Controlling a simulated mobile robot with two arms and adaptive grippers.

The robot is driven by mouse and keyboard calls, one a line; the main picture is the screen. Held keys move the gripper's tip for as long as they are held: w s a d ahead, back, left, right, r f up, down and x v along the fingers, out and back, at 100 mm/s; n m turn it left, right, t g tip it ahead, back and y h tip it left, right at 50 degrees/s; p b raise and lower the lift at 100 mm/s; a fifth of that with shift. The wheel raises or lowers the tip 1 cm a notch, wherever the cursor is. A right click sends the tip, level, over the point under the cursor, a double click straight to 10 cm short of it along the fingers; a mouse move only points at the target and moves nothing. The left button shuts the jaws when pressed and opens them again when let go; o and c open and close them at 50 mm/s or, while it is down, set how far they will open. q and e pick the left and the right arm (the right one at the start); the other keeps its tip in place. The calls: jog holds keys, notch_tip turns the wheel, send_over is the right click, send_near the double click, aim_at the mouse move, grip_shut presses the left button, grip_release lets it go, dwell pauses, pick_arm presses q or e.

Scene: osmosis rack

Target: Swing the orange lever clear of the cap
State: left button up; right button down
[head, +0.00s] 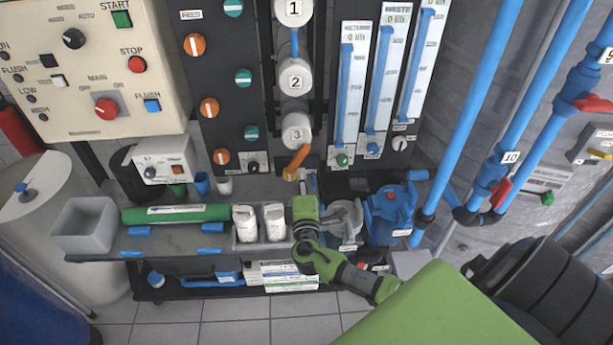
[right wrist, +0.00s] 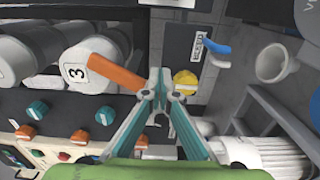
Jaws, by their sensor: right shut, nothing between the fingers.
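The orange lever (head: 297,161) hangs at the lower edge of the white cap marked 3 (head: 296,127), slanting down to the left in the head view. In the right wrist view the lever (right wrist: 116,76) runs from the rim of cap 3 (right wrist: 88,67) toward my fingertips. My right gripper (head: 307,182) is just below the lever in the head view. In the right wrist view its fingers (right wrist: 160,88) are shut with nothing between them. They are close beside the lever's free end; I cannot tell whether they touch. My left gripper is not in view.
A black panel (head: 229,92) with orange and teal knobs stands left of the caps. Flow tubes (head: 345,95) stand to the right. A yellow knob (right wrist: 185,80) is near my fingertips.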

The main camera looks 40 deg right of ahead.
jog(key=shift+w+a+r, duration=0.1)
jog(key=shift+w+a, duration=0.25)
jog(key=shift+a, duration=0.2)
jog(key=shift+w+a+r, duration=0.1)
jog(key=shift+w+a, duration=0.25)
jog(key=shift+a, duration=0.2)
jog(key=shift+w+a+r, duration=0.45)
jog(key=shift+a+r, duration=0.3)
jog(key=shift+a, duration=0.05)
jog(key=shift+s, duration=0.1)
jog(key=v, duration=0.8)
jog(key=shift+p, duration=0.3)
